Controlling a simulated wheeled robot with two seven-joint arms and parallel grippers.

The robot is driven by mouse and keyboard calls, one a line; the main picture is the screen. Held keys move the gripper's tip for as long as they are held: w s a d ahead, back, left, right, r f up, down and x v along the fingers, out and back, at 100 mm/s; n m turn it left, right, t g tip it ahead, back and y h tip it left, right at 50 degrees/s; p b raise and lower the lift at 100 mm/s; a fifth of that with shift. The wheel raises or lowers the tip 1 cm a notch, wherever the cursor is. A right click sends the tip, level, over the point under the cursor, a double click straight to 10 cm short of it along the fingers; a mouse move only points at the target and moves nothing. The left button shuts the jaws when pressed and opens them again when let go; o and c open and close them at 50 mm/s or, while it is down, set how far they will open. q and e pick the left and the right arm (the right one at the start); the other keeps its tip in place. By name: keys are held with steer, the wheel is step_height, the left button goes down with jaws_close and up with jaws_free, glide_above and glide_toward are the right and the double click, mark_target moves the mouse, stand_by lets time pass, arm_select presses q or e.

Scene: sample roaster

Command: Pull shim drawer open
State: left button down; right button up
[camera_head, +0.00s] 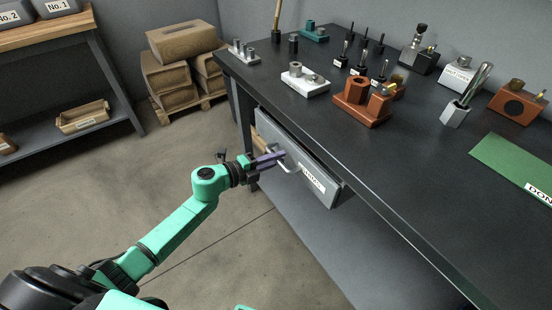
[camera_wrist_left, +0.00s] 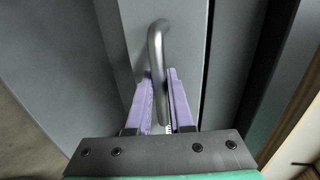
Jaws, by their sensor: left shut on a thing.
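The shim drawer (camera_head: 300,168) is a grey drawer under the dark workbench top, with a white label on its front. Its front stands out a little from the bench. Its metal handle (camera_head: 287,164) is a curved bar near the left part of the front. My left gripper (camera_head: 272,158), with purple fingers, is shut on the handle. In the left wrist view the handle (camera_wrist_left: 157,50) runs down between the two fingers (camera_wrist_left: 160,95). The fingers hide part of the handle. My right gripper is not in view.
The dark workbench top (camera_head: 400,185) carries metal fixtures, an orange block (camera_head: 362,103) and a green mat (camera_head: 510,165). Boxes (camera_head: 170,75) on a pallet and a shelf (camera_head: 60,40) stand at the left. The floor in front of the drawer is clear.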

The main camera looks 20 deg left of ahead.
arm_select(q)
steer(key=shift+a, duration=0.1)
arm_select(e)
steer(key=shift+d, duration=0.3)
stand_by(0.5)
arm_select(q)
steer(key=shift+s, duration=0.1)
